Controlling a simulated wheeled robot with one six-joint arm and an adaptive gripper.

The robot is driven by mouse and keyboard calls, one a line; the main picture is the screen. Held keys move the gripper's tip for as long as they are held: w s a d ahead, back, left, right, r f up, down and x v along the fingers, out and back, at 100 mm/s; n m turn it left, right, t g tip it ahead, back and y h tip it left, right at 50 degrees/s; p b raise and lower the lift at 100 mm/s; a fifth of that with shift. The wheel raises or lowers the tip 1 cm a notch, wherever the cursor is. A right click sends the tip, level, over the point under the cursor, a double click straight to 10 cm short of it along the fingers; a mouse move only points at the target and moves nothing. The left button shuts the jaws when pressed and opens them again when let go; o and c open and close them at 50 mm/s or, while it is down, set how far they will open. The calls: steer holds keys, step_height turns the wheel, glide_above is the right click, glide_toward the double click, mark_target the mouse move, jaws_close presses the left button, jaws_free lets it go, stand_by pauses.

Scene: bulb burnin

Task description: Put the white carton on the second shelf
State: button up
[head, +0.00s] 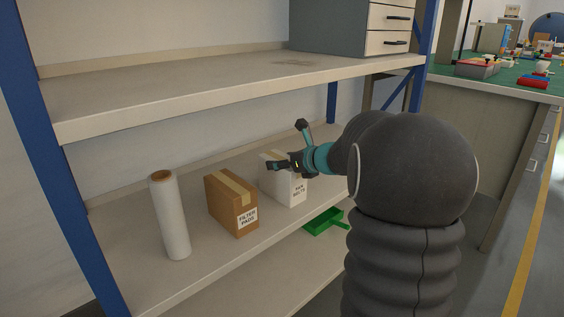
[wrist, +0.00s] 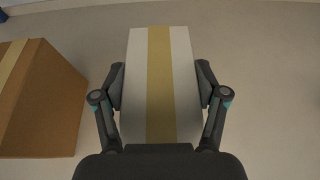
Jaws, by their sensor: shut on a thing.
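I cannot tell whether the carton's bottom touches the board.
A brown "FILTER PADS" box (head: 232,203) stands just left of the carton, also in the wrist view (wrist: 40,100). A white roll (head: 171,216) stands further left. A green scoop-like tray (head: 324,222) is below right. A drawer cabinet (head: 340,27) stands on the upper board; blue posts (head: 60,150) frame the rack.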

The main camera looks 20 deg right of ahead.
steer(key=o, duration=1.7)
steer(key=shift+o, duration=0.2)
steer(key=shift+r, duration=0.1)
